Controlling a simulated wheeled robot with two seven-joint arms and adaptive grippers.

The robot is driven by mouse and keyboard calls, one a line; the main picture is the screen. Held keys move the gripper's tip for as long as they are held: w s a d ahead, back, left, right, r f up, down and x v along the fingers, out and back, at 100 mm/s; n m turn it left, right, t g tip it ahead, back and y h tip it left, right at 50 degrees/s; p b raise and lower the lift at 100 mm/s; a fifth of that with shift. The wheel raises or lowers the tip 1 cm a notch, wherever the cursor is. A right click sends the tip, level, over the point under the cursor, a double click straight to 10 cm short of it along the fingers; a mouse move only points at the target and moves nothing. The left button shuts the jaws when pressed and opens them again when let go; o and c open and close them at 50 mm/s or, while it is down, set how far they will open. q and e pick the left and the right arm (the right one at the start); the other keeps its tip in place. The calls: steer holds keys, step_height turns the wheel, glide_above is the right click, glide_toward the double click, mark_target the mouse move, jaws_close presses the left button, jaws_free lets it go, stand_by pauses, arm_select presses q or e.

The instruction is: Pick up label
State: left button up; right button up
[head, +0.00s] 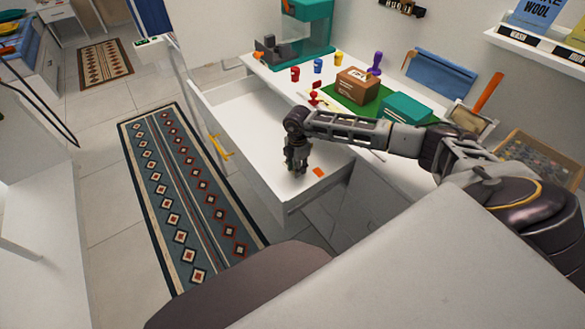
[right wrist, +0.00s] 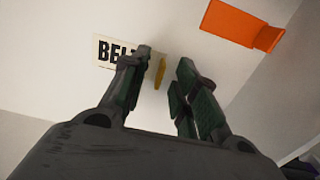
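A cream label (right wrist: 108,50) with black letters reading "BEL" lies on the white drawer floor in the right wrist view. Its right end is hidden behind a finger of my right gripper (right wrist: 166,58). The two fingers are apart, with a small yellow piece (right wrist: 160,73) showing in the gap between them. In the head view my right gripper (head: 296,166) points down into the open white drawer (head: 240,120), near its front right corner. I cannot make out the label in the head view. My left gripper is not in view.
An orange piece (right wrist: 242,25) lies in the drawer beside the gripper. The drawer walls stand close around it. The desk above carries a brown box (head: 357,85), a teal box (head: 405,108) and several small colored items. A patterned rug (head: 185,200) lies on the floor.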

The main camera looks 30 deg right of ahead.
steer(key=shift+c, duration=0.2)
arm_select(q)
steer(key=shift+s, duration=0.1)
arm_select(e)
jaws_close()
steer(key=shift+r, duration=0.15)
step_height(320, 180, up, 9)
steer(key=shift+f+p, duration=0.15)
steer(key=shift+p, duration=0.15)
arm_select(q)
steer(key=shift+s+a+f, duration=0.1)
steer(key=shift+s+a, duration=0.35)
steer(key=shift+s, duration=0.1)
arm_select(e)
steer(key=shift+r, duration=0.55)
